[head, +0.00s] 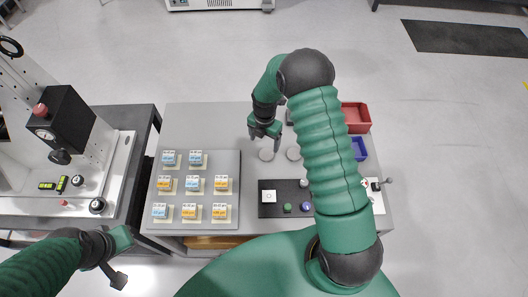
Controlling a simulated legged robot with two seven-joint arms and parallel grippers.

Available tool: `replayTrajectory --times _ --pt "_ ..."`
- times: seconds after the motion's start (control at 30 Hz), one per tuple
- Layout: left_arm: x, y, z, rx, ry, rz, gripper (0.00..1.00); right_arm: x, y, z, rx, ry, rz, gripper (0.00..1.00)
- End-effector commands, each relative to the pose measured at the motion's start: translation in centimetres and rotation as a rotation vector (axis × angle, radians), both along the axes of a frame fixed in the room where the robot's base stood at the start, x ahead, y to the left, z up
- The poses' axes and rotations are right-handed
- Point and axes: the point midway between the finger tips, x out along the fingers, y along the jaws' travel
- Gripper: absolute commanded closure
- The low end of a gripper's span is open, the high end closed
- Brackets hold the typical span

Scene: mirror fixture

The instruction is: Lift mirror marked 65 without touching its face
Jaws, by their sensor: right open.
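Two pale round discs lie on the grey table, a left disc (267,154) and a right disc (293,153) partly beside my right arm. They may be the mirrors, but no mark 65 is legible. My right gripper (264,138) points down just behind the left disc, open with nothing between its fingers. I cannot tell its height above the table or whether it touches the disc. My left gripper (119,262) is at the lower left, off the table's front-left corner, apart from the discs. My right arm hides part of the table beside the right disc.
A grey board (195,219) holds several blue and orange labelled blocks. A black tray (270,209) holds a white square and small knobs. A red bin (356,116) and a blue bin (359,149) stand at right. A machine (63,125) stands left. The table's back-left is clear.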

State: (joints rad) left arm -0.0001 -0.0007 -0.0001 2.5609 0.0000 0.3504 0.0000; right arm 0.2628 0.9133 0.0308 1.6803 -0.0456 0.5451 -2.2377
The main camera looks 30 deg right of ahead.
Motion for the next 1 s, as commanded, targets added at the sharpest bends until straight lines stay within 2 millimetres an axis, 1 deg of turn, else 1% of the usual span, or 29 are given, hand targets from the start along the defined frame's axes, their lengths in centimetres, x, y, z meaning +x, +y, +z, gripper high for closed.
replayTrajectory --times 0.03,0.1,0.23,0.33,0.43,0.5,0.6,0.77,0.8,0.87,1.0 --pt "0.0 0.0 0.4 0.000 0.000 0.000 1.00 -0.1 -0.1 -1.2 0.000 0.005 0.000 0.20" --pt "0.0 0.0 0.5 0.000 0.000 0.000 1.00 0.1 -0.2 -2.6 0.001 0.005 -0.002 0.20" --pt "0.0 0.0 0.7 0.000 0.000 0.000 1.00 0.3 -0.6 -4.2 0.004 0.004 -0.003 0.20" --pt "0.0 0.0 1.5 0.000 0.000 0.000 1.00 0.2 -0.6 -5.3 0.004 0.007 -0.003 0.20" --pt "0.1 0.0 2.5 0.000 -0.001 -0.001 1.00 0.1 -0.4 -7.0 0.001 0.007 -0.003 0.20" --pt "0.1 0.0 2.5 0.000 -0.001 -0.001 1.00 0.2 -0.2 -8.3 0.000 0.004 -0.003 0.20" --pt "0.1 0.0 2.6 0.000 -0.001 0.000 1.00 0.2 -0.1 -9.1 -0.002 0.004 -0.002 0.20" --pt "0.0 0.0 2.4 0.000 -0.001 0.000 1.00 0.3 0.0 -9.2 -0.004 0.003 -0.002 0.20" --pt "0.0 0.0 2.4 0.000 0.000 0.000 1.00 0.3 0.0 -9.2 -0.003 0.003 -0.003 0.22" --pt "0.0 0.0 2.4 0.000 0.000 0.000 1.00 0.3 -0.1 -9.2 -0.001 0.003 -0.003 0.30" --pt "0.0 0.0 2.4 0.000 -0.001 0.000 1.00 0.3 -0.3 -9.2 0.000 0.002 -0.003 0.48"
